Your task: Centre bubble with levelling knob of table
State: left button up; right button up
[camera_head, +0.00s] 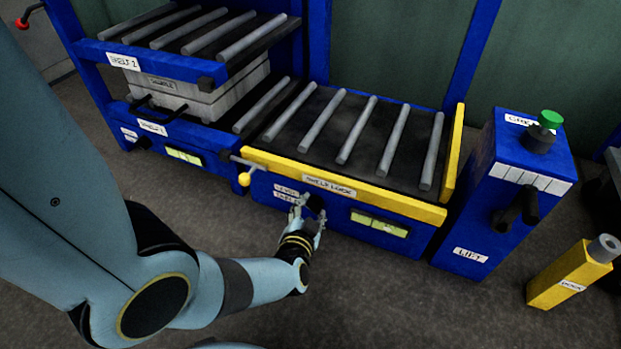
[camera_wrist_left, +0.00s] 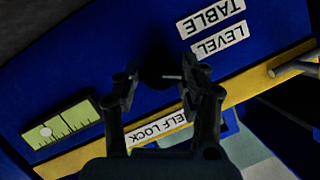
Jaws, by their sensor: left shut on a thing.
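The blue table's front carries a "LEVEL TABLE" label (camera_head: 286,193) and a dark levelling knob (camera_head: 317,203). My left gripper (camera_head: 306,214) is at this knob, its fingers shut around it. In the left wrist view the dark knob (camera_wrist_left: 156,68) sits between the fingertips (camera_wrist_left: 158,82), partly lost in shadow. The table's yellow-green level vial (camera_head: 380,223) is right of the knob. In the wrist view the vial (camera_wrist_left: 68,121) shows a pale bubble (camera_wrist_left: 45,132) off centre, toward the picture's left end. My right gripper is not in view.
A yellow shelf lock bar (camera_head: 390,201) runs just above the knob, with a yellow ball handle (camera_head: 244,180) at left. The lift box (camera_head: 500,200) and yellow dock post (camera_head: 560,280) stand right. Shelves with a crate (camera_head: 200,97) stand left. Floor in front is clear.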

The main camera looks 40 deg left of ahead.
pick_arm(q)
jog(key=shift+n+h, duration=0.3)
jog(key=shift+c, duration=0.4)
jog(key=n+h, duration=0.2)
jog(key=n, duration=0.1)
jog(key=n+t+h, duration=0.1)
jog(key=n+h, duration=0.1)
jog(key=n, duration=0.1)
jog(key=n+t+h, duration=0.1)
jog(key=n+h, duration=0.1)
jog(key=n, duration=0.1)
jog(key=shift+s+a+f+n, duration=0.1)
jog(key=shift+a+n, duration=0.2)
jog(key=shift+n+t+h, duration=0.3)
jog(key=shift+n+h, duration=0.1)
jog(key=shift+n, duration=0.1)
dwell(0.3)
jog(key=o, duration=1.2)
jog(key=shift+c, duration=0.2)
